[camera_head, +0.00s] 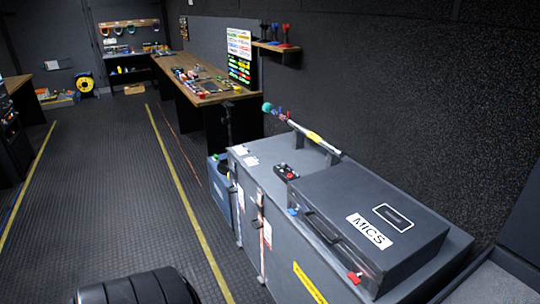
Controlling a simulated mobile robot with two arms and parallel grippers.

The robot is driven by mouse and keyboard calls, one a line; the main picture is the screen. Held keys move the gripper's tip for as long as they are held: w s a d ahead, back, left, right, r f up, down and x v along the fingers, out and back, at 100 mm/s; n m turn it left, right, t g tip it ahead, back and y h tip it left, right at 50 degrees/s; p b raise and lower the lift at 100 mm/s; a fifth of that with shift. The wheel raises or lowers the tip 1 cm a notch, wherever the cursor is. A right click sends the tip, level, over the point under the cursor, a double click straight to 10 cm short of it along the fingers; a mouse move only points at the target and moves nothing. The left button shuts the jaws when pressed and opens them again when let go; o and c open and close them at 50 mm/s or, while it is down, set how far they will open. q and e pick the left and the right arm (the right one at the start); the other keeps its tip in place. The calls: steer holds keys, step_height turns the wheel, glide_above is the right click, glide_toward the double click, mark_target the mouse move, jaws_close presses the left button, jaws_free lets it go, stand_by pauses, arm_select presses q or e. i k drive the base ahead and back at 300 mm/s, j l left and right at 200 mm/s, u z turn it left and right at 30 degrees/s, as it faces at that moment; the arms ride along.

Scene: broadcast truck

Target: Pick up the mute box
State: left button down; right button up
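A small dark box with red on its top (286,172), which looks like the mute box, sits on the grey cabinet top (262,152). It is just beyond the far left corner of the large grey MICS case (376,215). Its lower part is partly hidden by the case edge, and I cannot read any label on it. Neither of my grippers is in view.
A boom pole (312,137) rests above the cabinet top behind the small box. White cards (241,150) lie at the cabinet's far end. A long wooden desk (200,85) with several small items stands farther back. The ribbed floor (125,190) left of the cabinet is clear.

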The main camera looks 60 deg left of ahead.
mark_target(282, 173)
steer(key=u, duration=1.6)
steer(key=i+j+z, duration=0.1)
steer(key=i+j, duration=0.25)
steer(key=i+j+z, duration=0.1)
steer(key=i+j, duration=0.25)
steer(key=i+j+z, duration=0.1)
steer(key=i+j, duration=0.25)
steer(key=j, duration=0.2)
steer(key=i+j, duration=0.3)
steer(key=j, duration=0.15)
steer(key=i+j+z, duration=0.15)
steer(key=i+j, duration=0.2)
steer(key=j, duration=0.1)
